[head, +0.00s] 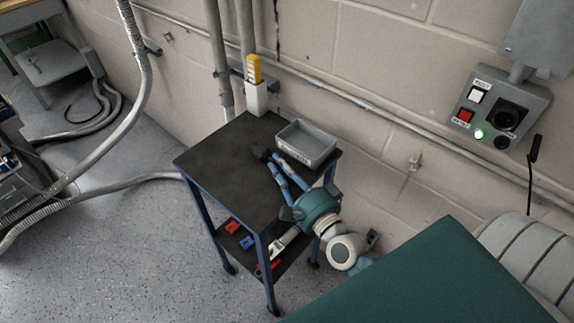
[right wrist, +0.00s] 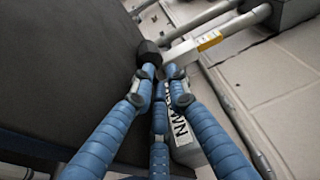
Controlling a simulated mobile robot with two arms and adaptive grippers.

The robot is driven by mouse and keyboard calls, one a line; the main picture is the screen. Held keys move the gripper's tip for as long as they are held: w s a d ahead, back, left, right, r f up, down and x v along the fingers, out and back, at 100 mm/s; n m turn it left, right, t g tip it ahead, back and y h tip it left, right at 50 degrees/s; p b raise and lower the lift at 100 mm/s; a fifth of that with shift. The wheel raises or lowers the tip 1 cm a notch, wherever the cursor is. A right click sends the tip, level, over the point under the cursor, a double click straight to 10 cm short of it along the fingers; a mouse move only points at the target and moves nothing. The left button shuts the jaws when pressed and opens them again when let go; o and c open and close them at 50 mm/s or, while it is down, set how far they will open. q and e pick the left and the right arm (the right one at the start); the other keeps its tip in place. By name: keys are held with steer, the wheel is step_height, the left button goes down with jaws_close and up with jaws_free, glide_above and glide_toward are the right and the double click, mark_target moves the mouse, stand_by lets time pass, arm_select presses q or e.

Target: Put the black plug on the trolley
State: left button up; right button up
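The black plug (head: 259,152) shows over the dark top of the trolley (head: 215,160), just left of a grey tray. My right gripper (head: 270,158) reaches in from the lower right, its blue fingers drawn together at the tips against the plug. In the right wrist view the plug (right wrist: 149,50) sits at the fingertips (right wrist: 161,72), and the fingers look closed on its near end, which they partly hide. I cannot tell whether the plug touches the trolley top. My left gripper is not in view.
The grey tray (head: 306,144) and a white holder with a yellow item (head: 255,92) are at the trolley's back edge. Red and blue items lie on the lower shelf. A wall box (head: 500,108) with a green light hangs right. The trolley top's left part is clear.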

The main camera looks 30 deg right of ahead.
mark_target(288, 187)
steer(key=shift+s+a+f+g+p, duration=0.2)
steer(key=shift+a+f+g+p, duration=0.1)
steer(key=shift+f+p, duration=0.2)
steer(key=s+b, duration=0.1)
steer(key=s, duration=0.1)
steer(key=s+f, duration=0.1)
steer(key=s, duration=0.1)
steer(key=shift+s+f+b, duration=0.1)
steer(key=shift+b, duration=0.25)
steer(key=s+r+b, duration=0.1)
steer(key=s, duration=0.6)
steer(key=shift+s+d, duration=0.2)
steer(key=shift+d, duration=0.25)
steer(key=shift+r, duration=0.15)
